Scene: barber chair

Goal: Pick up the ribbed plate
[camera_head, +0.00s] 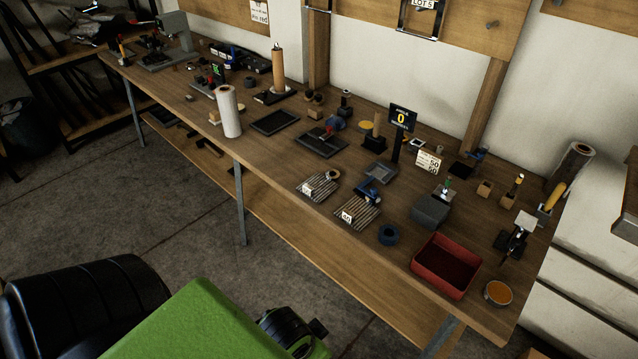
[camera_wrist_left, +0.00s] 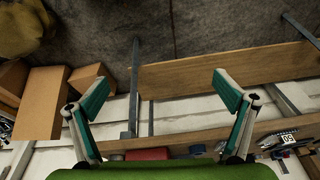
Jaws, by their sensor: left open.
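Two ribbed plates lie on the workbench in the head view. One ribbed plate (camera_head: 321,184) is a little to the left, with a white label and a small round piece on it. The other ribbed plate (camera_head: 364,212) is nearer the front edge, with a white label and a blue item at its back. A labelled item is partly seen at the right edge of the left wrist view, too unclear to identify surely. My left gripper (camera_wrist_left: 163,84) is open and empty, its fingers wide apart, away from the plates. My right gripper is not seen.
The long wooden workbench (camera_head: 290,170) is crowded. A red bin (camera_head: 446,266), a dark blue ring (camera_head: 389,234), a grey block (camera_head: 430,209) and a black sign post (camera_head: 398,140) stand near the plates. A metal table leg (camera_head: 239,203) stands below the front edge.

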